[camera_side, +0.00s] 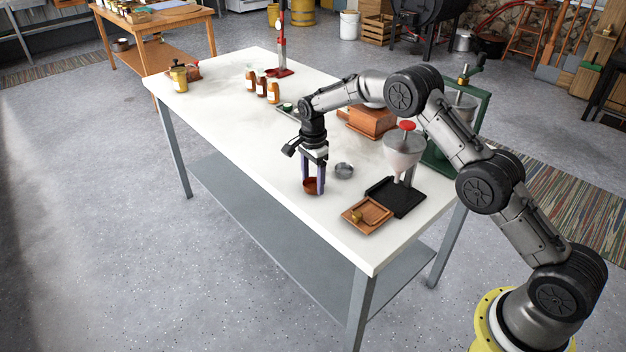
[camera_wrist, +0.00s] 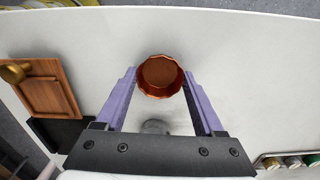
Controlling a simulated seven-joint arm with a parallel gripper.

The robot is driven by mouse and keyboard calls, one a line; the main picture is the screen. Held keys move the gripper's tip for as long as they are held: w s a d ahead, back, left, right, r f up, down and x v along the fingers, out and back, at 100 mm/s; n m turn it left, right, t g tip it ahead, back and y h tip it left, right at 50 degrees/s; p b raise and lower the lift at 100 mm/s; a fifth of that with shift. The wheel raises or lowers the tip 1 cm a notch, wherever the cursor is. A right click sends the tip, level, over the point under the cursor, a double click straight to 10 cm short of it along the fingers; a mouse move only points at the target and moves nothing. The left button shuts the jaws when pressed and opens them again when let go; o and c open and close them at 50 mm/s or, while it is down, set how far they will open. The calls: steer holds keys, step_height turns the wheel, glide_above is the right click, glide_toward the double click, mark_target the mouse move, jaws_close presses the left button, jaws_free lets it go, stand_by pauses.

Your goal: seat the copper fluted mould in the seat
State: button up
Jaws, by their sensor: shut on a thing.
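The copper fluted mould (camera_side: 311,187) is a small reddish round cup. My gripper (camera_side: 313,182) points down and is shut on it, one purple finger on each side. In the wrist view the mould (camera_wrist: 160,77) sits open side up between the fingertips. It is over the white table, near the front edge; I cannot tell whether it touches the top. A square wooden tray (camera_side: 351,215) with a recess and a brass knob lies to its right, apart from it. It also shows at the left of the wrist view (camera_wrist: 45,93). I cannot tell for certain whether this recess is the seat.
A small grey metal cup (camera_side: 344,170) stands just right of my gripper. A black base (camera_side: 400,200) under a white funnel (camera_side: 404,152) is beyond the wooden tray. A wooden box (camera_side: 372,121) and several brown bottles (camera_side: 261,87) stand farther back.

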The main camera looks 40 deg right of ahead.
mark_target(315, 182)
steer(key=shift+f, duration=0.15)
steer(key=o, duration=1.3)
steer(key=s+r+n+t, duration=0.1)
steer(key=s+r+n, duration=0.15)
steer(key=r, duration=0.95)
steer(key=s+r+n, duration=0.1)
steer(key=s+r, duration=0.3)
steer(key=r, duration=0.7)
steer(key=s+a+r+n+t, duration=0.2)
steer(key=s+r+n, duration=0.5)
steer(key=s, duration=0.6)
steer(key=s+f+n+t, duration=0.1)
steer(key=s+n, duration=0.1)
steer(key=s, duration=0.5)
steer(key=s+f+n, duration=0.2)
steer(key=s+n, duration=0.1)
steer(key=s, duration=0.5)
steer(key=s+f+n+t, duration=0.1)
steer(key=s+n, duration=0.2)
steer(key=s, duration=0.5)
steer(key=shift+a+f+t, duration=0.25)
steer(key=shift+a+t, duration=0.05)
steer(key=shift+a, duration=0.05)
